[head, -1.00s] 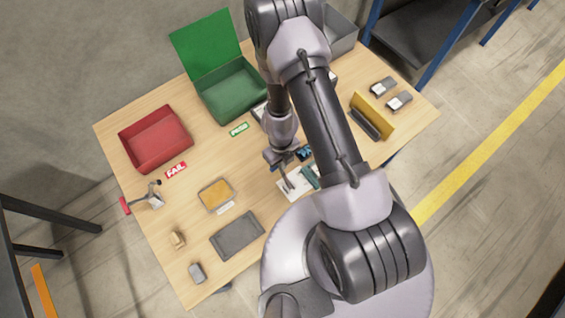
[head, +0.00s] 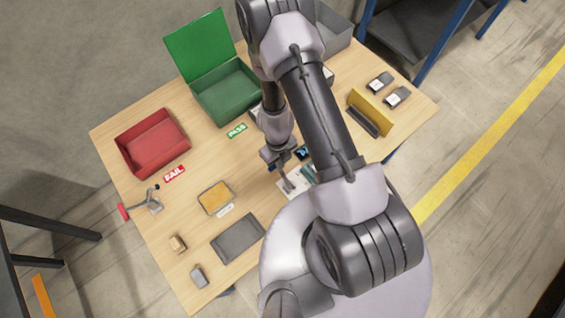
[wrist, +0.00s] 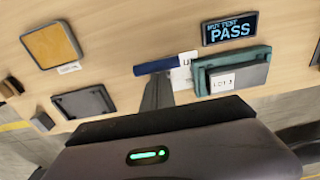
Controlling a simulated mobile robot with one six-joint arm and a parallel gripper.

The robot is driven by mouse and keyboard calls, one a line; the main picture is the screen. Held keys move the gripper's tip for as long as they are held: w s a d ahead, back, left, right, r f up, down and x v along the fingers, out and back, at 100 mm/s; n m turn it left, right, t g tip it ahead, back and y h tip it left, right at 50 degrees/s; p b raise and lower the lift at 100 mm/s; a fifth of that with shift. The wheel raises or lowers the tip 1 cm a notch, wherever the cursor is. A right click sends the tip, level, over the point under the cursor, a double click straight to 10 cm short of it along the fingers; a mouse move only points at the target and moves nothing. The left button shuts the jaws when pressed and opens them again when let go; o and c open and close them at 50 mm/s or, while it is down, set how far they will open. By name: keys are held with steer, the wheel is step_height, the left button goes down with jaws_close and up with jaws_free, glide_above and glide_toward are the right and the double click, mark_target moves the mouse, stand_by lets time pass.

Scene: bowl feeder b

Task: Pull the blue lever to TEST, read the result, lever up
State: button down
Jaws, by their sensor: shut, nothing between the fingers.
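The blue lever (wrist: 155,66) lies level as a bar in the wrist view, beside a white label (wrist: 182,74) that is partly hidden. My gripper (wrist: 157,84) is shut and empty, its fingertips at the lever's near side; I cannot tell whether they touch it. In the head view my gripper (head: 287,186) is over the white plate. The display (wrist: 230,28) is lit and reads PASS in large letters under a smaller line ending in TEST. A grey block marked LOT (wrist: 238,76) sits in the teal fixture (wrist: 212,88) below the display.
The open green bin (head: 226,98) stands behind the PASS sign (head: 236,131), and the red bin (head: 152,144) behind the FAIL sign (head: 174,174). A yellow-topped tray (head: 215,196), a dark tray (head: 238,239) and a red-handled clamp (head: 150,202) are on the left.

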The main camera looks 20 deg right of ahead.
steer(key=shift+w+a+f, duration=0.25)
steer(key=shift+w+f, duration=0.15)
step_height(320, 180, up, 18)
steer(key=p, duration=1.4)
steer(key=shift+p, duration=0.35)
steer(key=shift+d+r, duration=0.1)
steer(key=shift+d, duration=0.05)
